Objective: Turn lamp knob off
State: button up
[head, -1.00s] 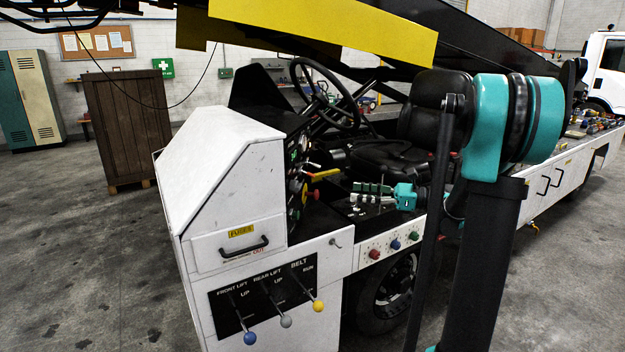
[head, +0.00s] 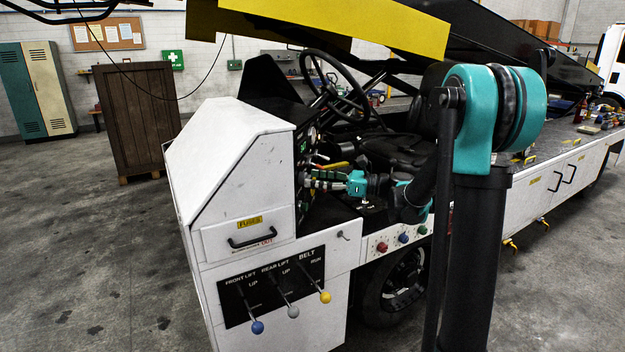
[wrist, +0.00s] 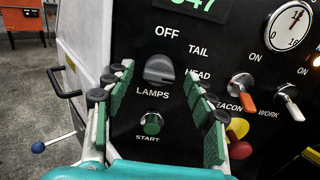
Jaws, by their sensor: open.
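The lamp knob (wrist: 158,70) is a dark grey rotary knob above the word LAMPS in the wrist view. OFF, TAIL and HEAD are printed around it, from above it to its right. Which mark it points at is hard to tell. My gripper (wrist: 159,78) is open, its green-padded fingers to the left and right of the knob in the picture. Whether they touch it cannot be told. In the head view my gripper (head: 322,178) is at the dark control panel (head: 305,165), and the knob cannot be made out there.
A green START button (wrist: 152,123) sits below the knob. The steering wheel (head: 335,88) is behind my gripper in the head view.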

jog(key=shift+w+a, duration=0.1)
jog(key=shift+a, duration=0.6)
jog(key=shift+c, duration=0.6)
jog(key=c, duration=1)
jog(key=shift+c, duration=0.2)
jog(key=shift+s+f+n, duration=0.15)
jog(key=shift+n, duration=4.35)
jog(key=shift+s+f+n, duration=0.1)
jog(key=shift+n, duration=4.4)
